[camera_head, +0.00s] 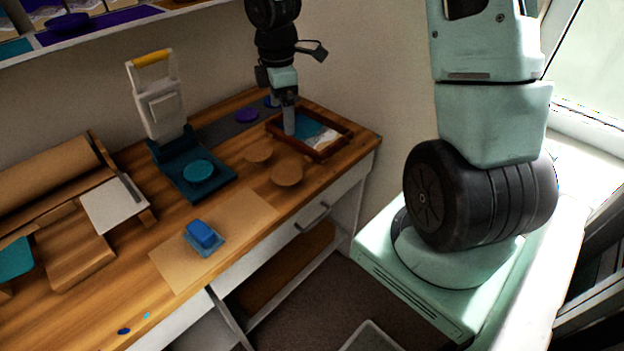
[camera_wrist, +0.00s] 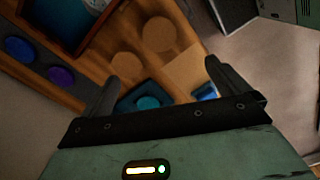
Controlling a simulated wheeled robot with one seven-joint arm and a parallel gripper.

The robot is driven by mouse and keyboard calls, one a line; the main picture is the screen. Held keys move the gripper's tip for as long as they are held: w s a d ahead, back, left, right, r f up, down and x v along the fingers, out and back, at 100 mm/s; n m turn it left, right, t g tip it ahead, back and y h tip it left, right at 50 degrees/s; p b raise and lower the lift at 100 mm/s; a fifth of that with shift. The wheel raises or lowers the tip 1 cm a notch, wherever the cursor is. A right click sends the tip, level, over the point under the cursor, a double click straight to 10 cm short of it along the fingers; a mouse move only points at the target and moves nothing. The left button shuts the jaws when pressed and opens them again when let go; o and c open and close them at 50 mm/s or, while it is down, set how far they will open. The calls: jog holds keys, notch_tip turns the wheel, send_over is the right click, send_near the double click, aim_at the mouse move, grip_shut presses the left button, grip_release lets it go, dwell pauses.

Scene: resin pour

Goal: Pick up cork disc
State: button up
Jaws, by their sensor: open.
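My gripper (camera_head: 289,128) points down above the wooden-framed tray, to the right of and behind the discs. In the wrist view my gripper (camera_wrist: 166,62) has its two fingers spread wide, with nothing held between them.
The wooden-framed tray (camera_head: 334,151) holds a blue and white picture. A purple disc (camera_head: 246,115) lies on a dark strip behind. A teal press (camera_head: 212,189) with a teal disc stands left. A blue block (camera_head: 201,234) sits on a brown sheet (camera_head: 165,262) in front.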

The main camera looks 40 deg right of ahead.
jog(key=d+f, duration=0.1)
send_over(288, 174)
jog(key=d, duration=0.1)
notch_tip(288, 174, down, 11)
jog(key=shift+r, duration=0.1)
jog(key=shift+a+f, duration=0.25)
jog(key=shift+f, duration=1.2)
jog(key=shift+a+f, duration=0.2)
jog(key=shift+f, duration=1.25)
jog(key=shift+f, duration=0.25)
jog(key=c, duration=1)
